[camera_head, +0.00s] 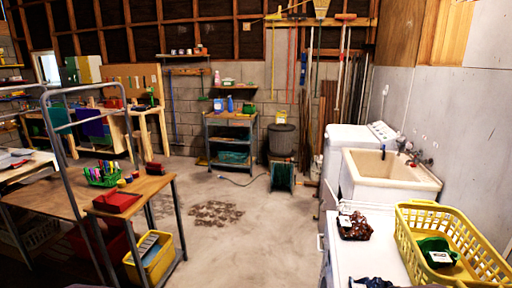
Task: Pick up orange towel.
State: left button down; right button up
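I cannot make out an orange towel in the head view. A dark red patterned cloth-like item (354,227) lies on the white appliance top (350,259) at the lower right. A dark blue cloth-like item (372,283) is cut off by the bottom edge. A green item with a white label (437,251) lies in the yellow laundry basket (418,236). Neither of my grippers shows in this view.
A white utility sink (384,187) stands behind the appliance. At left are a wooden table (150,186) with a red item (117,202), and a yellow bin (148,262) below. The concrete floor (250,235) between is open.

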aim_at(354, 225)
jog(key=k+j+u, duration=0.1)
jog(key=j+u, duration=0.45)
jog(key=i+j+u, duration=0.1)
jog(key=j+u, duration=0.2)
jog(key=u, duration=0.15)
jog(key=i+j+u, duration=0.1)
jog(key=j+u, duration=0.2)
jog(key=u, duration=0.15)
jog(key=i+j+u, duration=0.2)
jog(key=u, duration=0.25)
jog(key=i+z, duration=0.9)
jog(key=i+j+z, duration=0.2)
jog(key=z, duration=0.3)
jog(key=i+l+z, duration=0.25)
jog(key=z, duration=0.15)
jog(key=i+l+z, duration=0.15)
jog(key=i+z, duration=1.2)
jog(key=i, duration=0.45)
jog(key=i+j+z, duration=0.1)
jog(key=i, duration=0.45)
jog(key=i+j+z, duration=0.2)
jog(key=z, duration=0.2)
jog(key=i+j+z, duration=0.15)
jog(key=j+z, duration=0.25)
jog(key=i+j+z, duration=0.1)
jog(key=z, duration=0.3)
jog(key=j+z, duration=0.4)
jog(key=i+j, duration=0.05)
jog(key=j, duration=0.05)
